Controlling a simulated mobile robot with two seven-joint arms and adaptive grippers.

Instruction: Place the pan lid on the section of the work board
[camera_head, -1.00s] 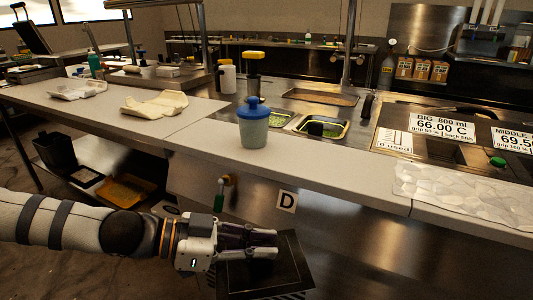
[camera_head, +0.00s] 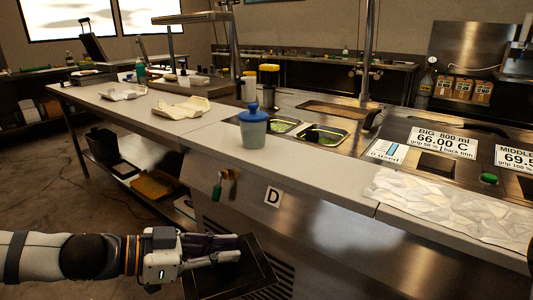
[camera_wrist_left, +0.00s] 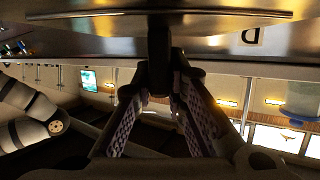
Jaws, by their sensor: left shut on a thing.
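My left gripper (camera_head: 236,249) is low in front of the counter, shut on the handle of the dark, square pan lid (camera_head: 256,280). The lid hangs tilted beside the metal counter front, below the board's top. In the left wrist view, the dark handle (camera_wrist_left: 160,62) is between the two fingers of my gripper (camera_wrist_left: 160,96), with a wide thin edge of the lid (camera_wrist_left: 110,16) beyond. The pale work board (camera_head: 315,182) runs along the counter's front edge, with a seam toward the right. My right gripper is not in view.
A blue-lidded tub (camera_head: 254,128) stands on the board. Board right of the tub is clear.

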